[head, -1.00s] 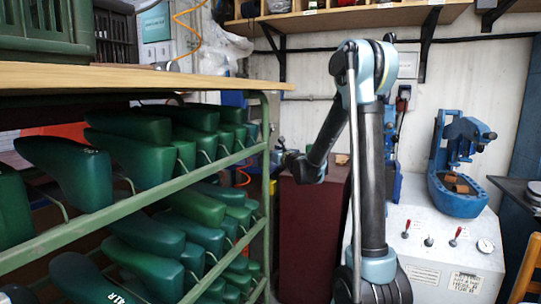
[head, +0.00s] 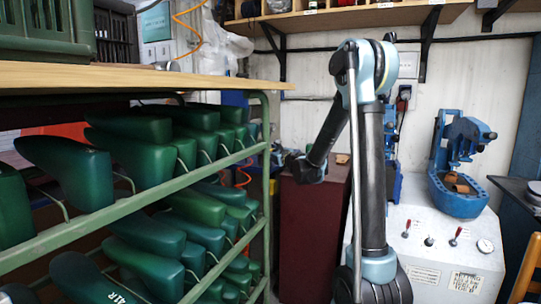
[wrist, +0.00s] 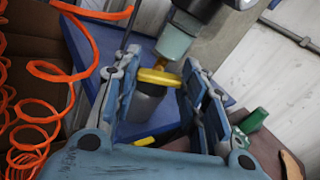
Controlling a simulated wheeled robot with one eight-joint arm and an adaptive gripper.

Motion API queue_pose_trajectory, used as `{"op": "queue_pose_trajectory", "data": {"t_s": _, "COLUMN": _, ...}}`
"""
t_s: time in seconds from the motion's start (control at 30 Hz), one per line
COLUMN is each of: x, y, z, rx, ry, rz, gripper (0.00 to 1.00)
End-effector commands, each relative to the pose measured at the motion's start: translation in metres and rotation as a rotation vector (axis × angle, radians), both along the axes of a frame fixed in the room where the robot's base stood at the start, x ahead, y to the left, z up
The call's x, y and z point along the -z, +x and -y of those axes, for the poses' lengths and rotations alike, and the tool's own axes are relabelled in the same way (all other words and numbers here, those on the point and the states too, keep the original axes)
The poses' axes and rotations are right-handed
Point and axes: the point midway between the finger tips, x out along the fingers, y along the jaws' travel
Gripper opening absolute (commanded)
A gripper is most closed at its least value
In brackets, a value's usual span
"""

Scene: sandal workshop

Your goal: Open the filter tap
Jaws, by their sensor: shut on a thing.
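The filter tap shows in the wrist view as a yellow handle (wrist: 158,77) between my gripper's two fingers. A grey-green cylinder (wrist: 173,43) sits just above it and a dark cylindrical body (wrist: 143,104) below it. My gripper (wrist: 162,66) is shut on the yellow handle, with one finger at each side. The exact contact at the fingertips is hard to see. In the head view my gripper (head: 281,154) is small and partly hidden beyond the rack's post, and the tap cannot be made out there.
A green rack (head: 265,190) with several green shoe lasts fills the left. A dark red cabinet (head: 310,235) stands below my forearm. A blue press (head: 460,195) on a white control box stands at right. An orange coiled hose (wrist: 45,120) hangs left of my gripper.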

Motion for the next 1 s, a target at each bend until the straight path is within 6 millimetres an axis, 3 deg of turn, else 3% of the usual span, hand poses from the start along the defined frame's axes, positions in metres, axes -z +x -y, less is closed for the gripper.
{"op": "queue_pose_trajectory", "data": {"t_s": 0.27, "x": 0.000, "y": 0.001, "z": 0.001, "rx": 0.003, "ry": -0.003, "rz": 0.001, "gripper": 0.16}}
{"op": "queue_pose_trajectory", "data": {"t_s": 0.3, "x": 0.000, "y": 0.001, "z": 0.001, "rx": 0.003, "ry": -0.003, "rz": 0.001, "gripper": 0.46}}
{"op": "queue_pose_trajectory", "data": {"t_s": 0.37, "x": 0.000, "y": 0.001, "z": 0.001, "rx": 0.003, "ry": -0.003, "rz": 0.001, "gripper": 0.60}}
{"op": "queue_pose_trajectory", "data": {"t_s": 0.77, "x": 0.000, "y": -0.002, "z": 0.002, "rx": 0.001, "ry": -0.002, "rz": 0.002, "gripper": 0.60}}
{"op": "queue_pose_trajectory", "data": {"t_s": 1.0, "x": 0.001, "y": -0.027, "z": 0.017, "rx": 0.002, "ry": -0.003, "rz": 0.001, "gripper": 0.60}}
